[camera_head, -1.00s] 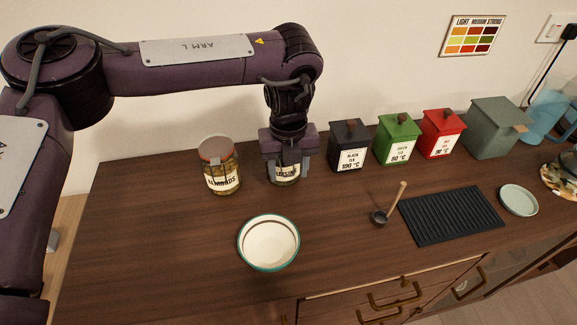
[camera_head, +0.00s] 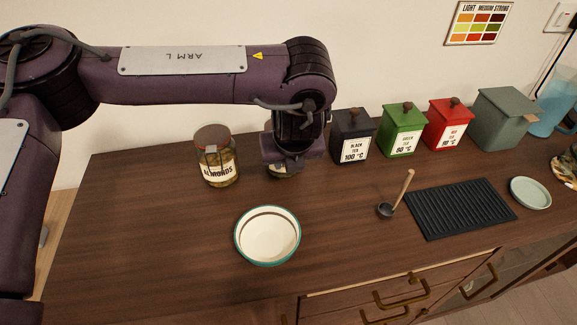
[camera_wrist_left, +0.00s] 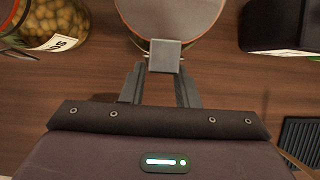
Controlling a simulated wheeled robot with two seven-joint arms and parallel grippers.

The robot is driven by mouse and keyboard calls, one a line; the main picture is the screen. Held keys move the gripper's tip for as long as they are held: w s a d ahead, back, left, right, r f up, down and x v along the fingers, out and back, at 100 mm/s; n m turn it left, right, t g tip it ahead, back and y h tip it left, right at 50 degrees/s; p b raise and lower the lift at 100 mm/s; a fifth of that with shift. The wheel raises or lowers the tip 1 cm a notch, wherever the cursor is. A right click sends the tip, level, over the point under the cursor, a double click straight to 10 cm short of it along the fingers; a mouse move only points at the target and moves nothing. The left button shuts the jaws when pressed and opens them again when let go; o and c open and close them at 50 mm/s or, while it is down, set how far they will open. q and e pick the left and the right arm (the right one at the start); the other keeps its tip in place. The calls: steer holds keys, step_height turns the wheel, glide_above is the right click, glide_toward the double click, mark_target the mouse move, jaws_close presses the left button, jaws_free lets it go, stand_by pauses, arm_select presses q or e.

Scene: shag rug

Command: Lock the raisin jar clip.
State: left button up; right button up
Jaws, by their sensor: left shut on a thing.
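The raisin jar (camera_head: 281,173) stands on the wooden counter, mostly hidden under my left gripper (camera_head: 290,160) in the head view. Whether the clip is latched cannot be told. My right gripper is in neither view.
An almonds jar (camera_head: 217,162) stands left of the raisin jar. A black tea box (camera_head: 353,137) stands close on the right, with green (camera_head: 403,130) and red (camera_head: 447,127) boxes beyond. A white bowl (camera_head: 267,236) sits in front. Counter between the bowl and scoop (camera_head: 388,210) is clear.

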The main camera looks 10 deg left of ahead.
arm_select(q)
steer(key=shift+t, duration=0.4)
steer(key=o, duration=1)
steer(key=v, duration=0.7)
steer(key=shift+s+d+r, duration=0.1)
steer(key=shift+d+r, duration=0.05)
steer(key=shift+r, duration=0.15)
